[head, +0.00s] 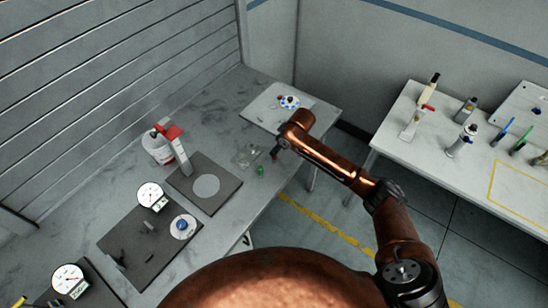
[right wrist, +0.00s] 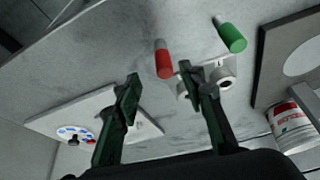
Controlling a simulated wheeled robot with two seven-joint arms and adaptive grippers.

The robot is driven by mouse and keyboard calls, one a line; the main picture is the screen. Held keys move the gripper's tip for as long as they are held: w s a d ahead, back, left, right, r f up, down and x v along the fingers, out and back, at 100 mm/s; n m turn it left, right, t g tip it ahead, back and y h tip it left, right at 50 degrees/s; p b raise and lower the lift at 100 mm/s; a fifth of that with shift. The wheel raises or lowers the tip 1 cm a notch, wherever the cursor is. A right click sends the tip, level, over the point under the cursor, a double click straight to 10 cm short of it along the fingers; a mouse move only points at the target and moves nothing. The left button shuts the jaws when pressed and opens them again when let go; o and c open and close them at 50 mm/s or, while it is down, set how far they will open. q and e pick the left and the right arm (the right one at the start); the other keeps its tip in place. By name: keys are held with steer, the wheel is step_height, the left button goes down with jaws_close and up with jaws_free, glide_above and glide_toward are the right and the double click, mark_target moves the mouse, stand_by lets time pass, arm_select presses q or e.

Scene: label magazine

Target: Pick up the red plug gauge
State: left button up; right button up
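In the right wrist view the red plug gauge (right wrist: 163,60) lies on the grey bench top, just beyond the fingertips and roughly between their lines. My right gripper (right wrist: 160,79) is open, with a dark green finger on either side and nothing held. In the head view my right arm reaches over the bench, and its gripper (head: 276,152) is small and dark beside the bench edge; the red gauge cannot be clearly told apart there. My left gripper is not in view.
A green plug gauge (right wrist: 231,35) lies right of the red one, near a pale block with round parts (right wrist: 222,76). A dark plate with a disc (head: 206,186), a white-and-red can (head: 157,148) and dial gauges (head: 150,195) stand leftward. A pale board (head: 262,108) lies behind.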

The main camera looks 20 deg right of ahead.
steer(key=x, duration=0.6)
steer(key=shift+s+a+p, duration=0.1)
steer(key=shift+a+p, duration=0.15)
steer(key=shift+p, duration=0.15)
steer(key=shift+c, duration=0.3)
jaws_close()
